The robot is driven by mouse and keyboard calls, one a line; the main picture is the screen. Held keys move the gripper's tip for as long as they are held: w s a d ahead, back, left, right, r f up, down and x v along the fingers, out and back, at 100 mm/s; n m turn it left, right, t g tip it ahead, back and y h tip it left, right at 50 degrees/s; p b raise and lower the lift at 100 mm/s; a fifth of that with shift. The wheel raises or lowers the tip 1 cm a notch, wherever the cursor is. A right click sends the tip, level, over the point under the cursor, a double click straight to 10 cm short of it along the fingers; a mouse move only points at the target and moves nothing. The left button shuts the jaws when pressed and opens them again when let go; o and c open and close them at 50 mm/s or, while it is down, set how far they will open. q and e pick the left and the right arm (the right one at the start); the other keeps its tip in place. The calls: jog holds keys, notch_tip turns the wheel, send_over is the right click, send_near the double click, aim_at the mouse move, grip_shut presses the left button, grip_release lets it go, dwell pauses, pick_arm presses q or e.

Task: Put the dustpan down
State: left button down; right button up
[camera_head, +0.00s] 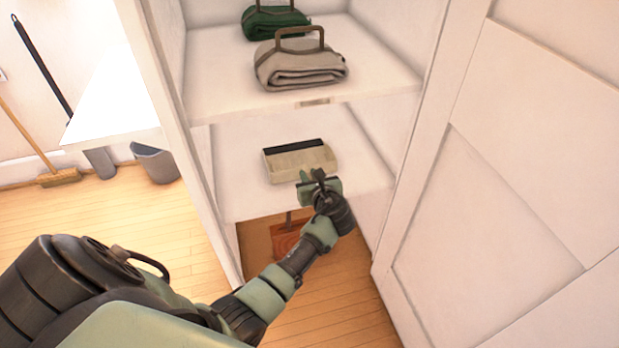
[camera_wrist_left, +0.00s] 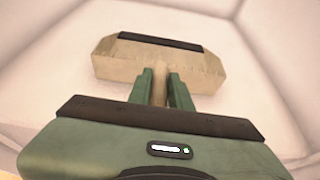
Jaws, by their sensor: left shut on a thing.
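The dustpan (camera_head: 301,162) is beige with a dark edge strip along its far side. It is at the lower shelf (camera_head: 245,200) of the white cabinet; whether it touches the shelf I cannot tell. In the left wrist view the dustpan (camera_wrist_left: 160,68) lies straight ahead, its short handle pointing toward me. My left gripper (camera_head: 318,182) reaches in over the shelf's front edge. Its green fingers (camera_wrist_left: 160,88) are shut on the dustpan's handle, one on each side. My right gripper is not in view.
A folded beige blanket (camera_head: 300,70) and a green one (camera_head: 272,22) lie on the shelf above. A wooden block (camera_head: 287,243) with a stick stands below. A cabinet door (camera_head: 500,200) stands at right. A broom (camera_head: 58,177) and a grey bin (camera_head: 155,163) are at left.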

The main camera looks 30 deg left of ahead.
pick_arm(q)
jog(key=shift+r, duration=0.1)
jog(key=c, duration=1.3)
grip_release()
